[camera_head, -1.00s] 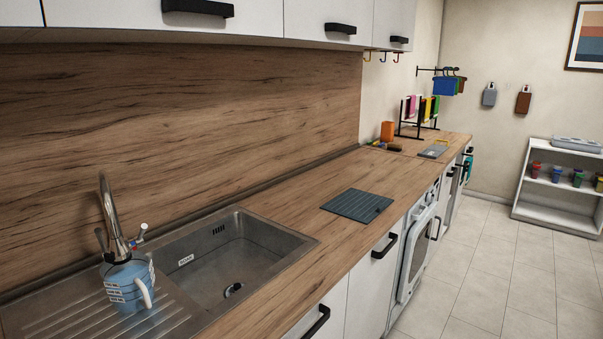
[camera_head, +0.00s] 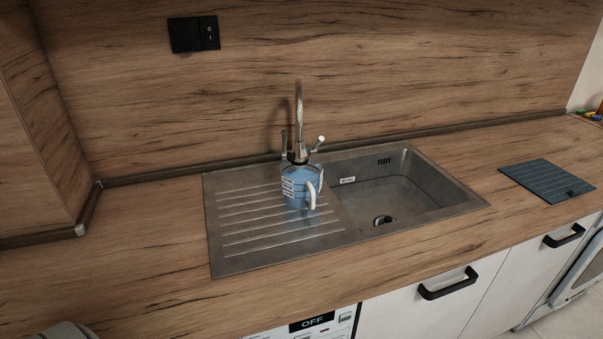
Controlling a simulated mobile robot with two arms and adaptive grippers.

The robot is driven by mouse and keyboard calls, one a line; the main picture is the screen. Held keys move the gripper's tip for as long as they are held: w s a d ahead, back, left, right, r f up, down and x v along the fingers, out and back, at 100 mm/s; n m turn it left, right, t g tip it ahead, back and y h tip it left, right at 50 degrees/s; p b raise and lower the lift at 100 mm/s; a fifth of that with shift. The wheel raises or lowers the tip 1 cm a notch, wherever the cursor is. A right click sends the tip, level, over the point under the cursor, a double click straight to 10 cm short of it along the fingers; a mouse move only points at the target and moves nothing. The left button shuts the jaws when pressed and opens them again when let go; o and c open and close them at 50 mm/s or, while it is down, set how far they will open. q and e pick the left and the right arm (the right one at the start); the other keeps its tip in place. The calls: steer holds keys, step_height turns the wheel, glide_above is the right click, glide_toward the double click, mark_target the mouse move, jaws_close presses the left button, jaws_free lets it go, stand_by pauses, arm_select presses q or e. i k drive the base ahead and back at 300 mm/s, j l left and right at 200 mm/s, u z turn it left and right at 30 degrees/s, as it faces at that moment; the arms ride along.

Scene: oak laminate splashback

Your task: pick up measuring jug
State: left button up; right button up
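The measuring jug (camera_head: 296,188) is blue with white markings and a white handle. It stands upright on the ribbed drainboard of the steel sink (camera_head: 226,250), just in front of the tap. Its handle points to the front right. Neither of my grippers shows in the head view. Nothing touches the jug from the front.
The tap (camera_head: 299,115) rises directly behind the jug. The sink bowl (camera_head: 385,200) is to its right. A dark ribbed mat (camera_head: 547,180) lies on the counter further right. The wooden counter (camera_head: 140,240) left of the sink is clear. A wall switch (camera_head: 194,35) is above.

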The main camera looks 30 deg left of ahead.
mark_target(300, 187)
steer(key=u, duration=0.45)
steer(key=i+l+u, duration=0.2)
steer(key=l+u, duration=0.3)
steer(key=i+l+u, duration=0.15)
steer(key=l+u, duration=0.85)
steer(key=l, duration=0.2)
